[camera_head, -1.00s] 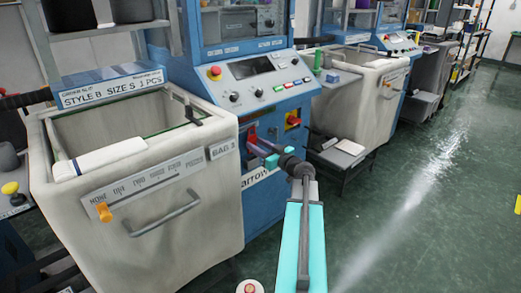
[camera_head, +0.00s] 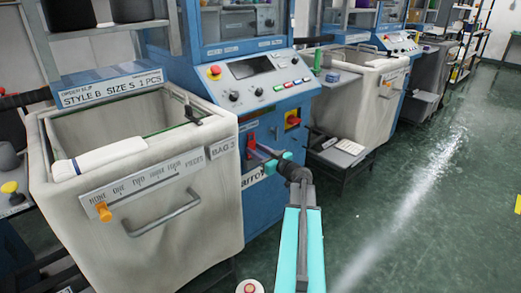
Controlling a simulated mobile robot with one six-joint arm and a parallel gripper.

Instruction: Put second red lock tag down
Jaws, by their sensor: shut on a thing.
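My gripper (camera_head: 269,158), with teal fingers, is at the lower front of the blue knitting machine (camera_head: 271,99), just right of the BAG 3 bin. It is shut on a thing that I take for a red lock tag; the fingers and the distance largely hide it. A small red patch (camera_head: 251,139) shows on the machine front, just beyond and left of the fingertips. I cannot tell whether this patch is the held tag or another one.
A large cream bin (camera_head: 215,185) with a white roll (camera_head: 100,158) on its rim stands at the left. A second cream bin (camera_head: 372,105) and a low dark stand (camera_head: 340,160) are at the right. The green floor (camera_head: 440,200) at the right is clear.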

